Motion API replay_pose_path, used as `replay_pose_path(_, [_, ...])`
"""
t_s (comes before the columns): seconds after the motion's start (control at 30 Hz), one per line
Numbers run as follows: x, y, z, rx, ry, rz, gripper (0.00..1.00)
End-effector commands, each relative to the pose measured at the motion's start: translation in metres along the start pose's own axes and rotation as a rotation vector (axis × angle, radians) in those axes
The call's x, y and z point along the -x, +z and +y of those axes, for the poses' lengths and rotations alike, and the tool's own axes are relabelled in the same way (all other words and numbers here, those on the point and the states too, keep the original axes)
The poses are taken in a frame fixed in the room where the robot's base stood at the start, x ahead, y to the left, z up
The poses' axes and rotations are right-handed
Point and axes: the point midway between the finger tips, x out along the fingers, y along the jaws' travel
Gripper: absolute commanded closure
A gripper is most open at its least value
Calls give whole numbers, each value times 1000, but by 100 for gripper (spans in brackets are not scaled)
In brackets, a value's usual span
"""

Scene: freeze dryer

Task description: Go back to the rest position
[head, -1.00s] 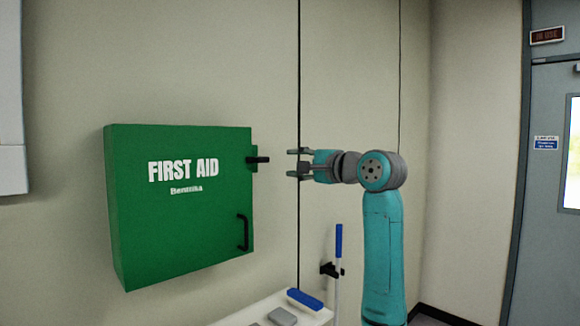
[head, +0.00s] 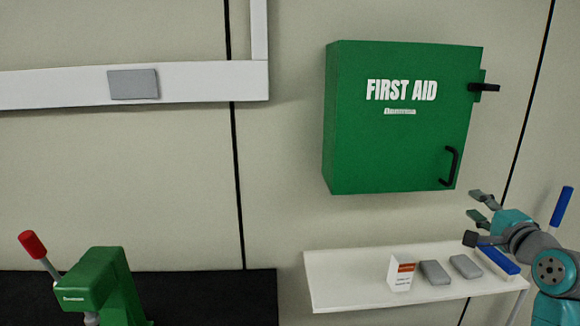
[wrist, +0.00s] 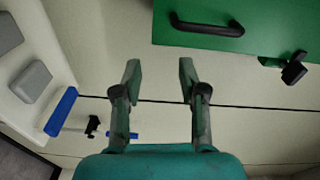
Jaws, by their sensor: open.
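My gripper (head: 477,217) is open and empty at the right of the head view. It is below and to the right of the green first aid cabinet (head: 400,140), apart from it, and over the back right of the white shelf. The wrist view shows its two fingers (wrist: 160,85) spread with only the wall between them. The cabinet door is shut, with a black handle (head: 450,166) low on its right side and a black latch (head: 484,87) higher on the right edge. Part of the cabinet (wrist: 205,10) shows at the top of the wrist view.
The white shelf (head: 345,290) below the cabinet holds a small white box (head: 401,273), two grey blocks (head: 434,272) and a blue-topped item (head: 499,260). A green device with a red-tipped lever (head: 95,285) stands at lower left. The wall between is clear.

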Motion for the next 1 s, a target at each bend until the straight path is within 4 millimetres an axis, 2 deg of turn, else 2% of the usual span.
replay_pose_path(0.03, [2,12,24,12,11,1,58])
replay_pose_path(0.1, [7,25,52,38,20,10,58])
replay_pose_path(0.27, [23,57,111,104,43,25,58])
replay_pose_path(0.5, [63,105,192,222,84,42,58])
replay_pose_path(0.7, [108,144,247,335,119,48,58])
replay_pose_path(1.0, [191,196,310,528,171,35,58])
